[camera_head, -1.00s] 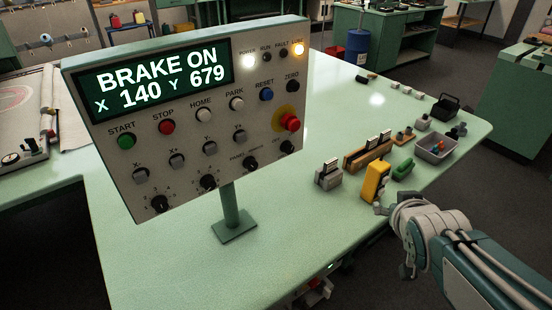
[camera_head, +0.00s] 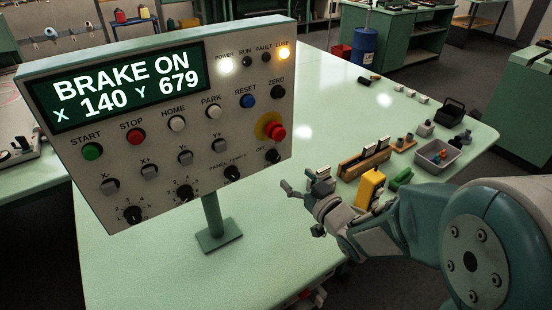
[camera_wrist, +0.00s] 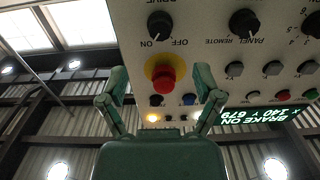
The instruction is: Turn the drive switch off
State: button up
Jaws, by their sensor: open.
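The drive switch (camera_head: 272,156) is a black knob at the lower right of the grey control panel (camera_head: 205,200), under the red mushroom button. In the upside-down wrist view the drive switch (camera_wrist: 160,25) shows at the top, between ON and OFF labels; its white mark appears to point to the ON side. My gripper (camera_head: 305,182) is open and empty, to the right of and below the panel's lower right corner, apart from it. In the wrist view my gripper (camera_wrist: 160,85) has its two fingers spread, with the red button (camera_wrist: 166,77) seen between them.
The display (camera_head: 118,85) reads BRAKE ON, X 140, Y 679. A panel/remote knob (camera_head: 232,173) is left of the drive switch. A yellow block (camera_head: 369,188), a wooden rack (camera_head: 362,164) and a grey bin (camera_head: 437,154) stand on the green bench near my arm.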

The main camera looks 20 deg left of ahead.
aim_at(277, 159)
jog(key=x, duration=0.9)
jog(key=shift+d, duration=0.1)
grip_shut()
